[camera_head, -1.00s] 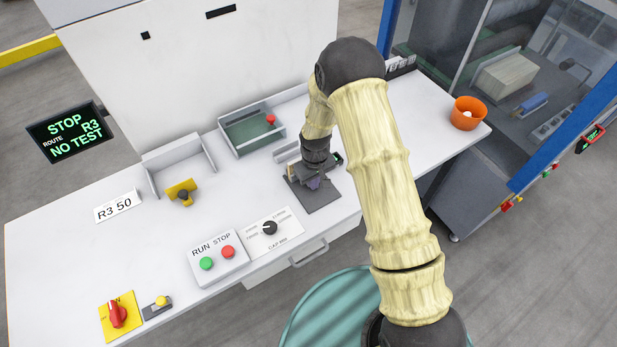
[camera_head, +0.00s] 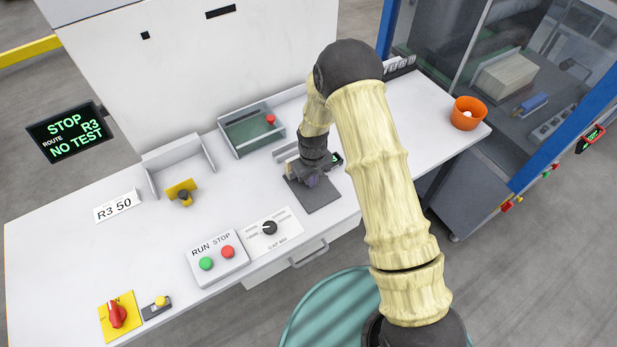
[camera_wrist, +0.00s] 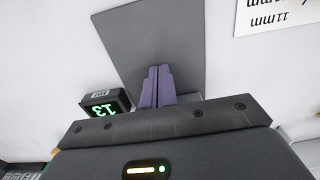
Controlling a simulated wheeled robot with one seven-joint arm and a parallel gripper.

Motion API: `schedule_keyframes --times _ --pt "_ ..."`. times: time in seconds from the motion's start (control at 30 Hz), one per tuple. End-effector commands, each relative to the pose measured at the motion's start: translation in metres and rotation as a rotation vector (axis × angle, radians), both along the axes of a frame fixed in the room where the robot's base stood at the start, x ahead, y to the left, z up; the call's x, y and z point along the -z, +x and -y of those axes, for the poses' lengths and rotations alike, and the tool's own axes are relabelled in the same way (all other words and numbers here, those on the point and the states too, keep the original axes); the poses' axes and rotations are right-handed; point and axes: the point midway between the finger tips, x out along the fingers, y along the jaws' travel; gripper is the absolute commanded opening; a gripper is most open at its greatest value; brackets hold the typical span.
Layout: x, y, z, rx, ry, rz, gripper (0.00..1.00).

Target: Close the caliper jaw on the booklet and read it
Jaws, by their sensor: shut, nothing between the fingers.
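The caliper station shows in the head view as a flat dark grey plate (camera_head: 318,196) on the bench, with a small display (camera_head: 336,158) behind it. My gripper (camera_head: 313,182) is low over the plate's back part, partly covering it. In the wrist view the purple-grey fingers (camera_wrist: 157,72) are together with nothing between them, over the grey plate (camera_wrist: 185,35). The display (camera_wrist: 108,108) is beside them, with tilted green characters that look like 13; I cannot be sure of the reading. I cannot make out the booklet or the caliper jaw.
A RUN/STOP button box (camera_head: 218,257) and a dial panel (camera_head: 270,232) lie in front left of the plate. A green-floored tray (camera_head: 250,133) with a red knob stands behind. An orange bowl (camera_head: 468,113) is at the right. The status screen (camera_head: 70,133) reads STOP, R3, NO TEST.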

Motion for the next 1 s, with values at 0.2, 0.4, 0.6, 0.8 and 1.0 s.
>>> schedule_keyframes --times 0.2,0.4,0.6,0.8,1.0 --pt "-0.001 0.002 -0.002 -0.001 0.004 0.008 0.00" --pt "-0.001 0.003 -0.002 -0.001 0.005 0.010 0.00" --pt "-0.001 -0.001 0.000 -0.001 0.005 0.009 0.00" --pt "-0.001 -0.009 0.006 -0.001 0.003 0.006 0.00" --pt "-0.001 -0.016 0.011 -0.001 0.001 0.004 0.00"
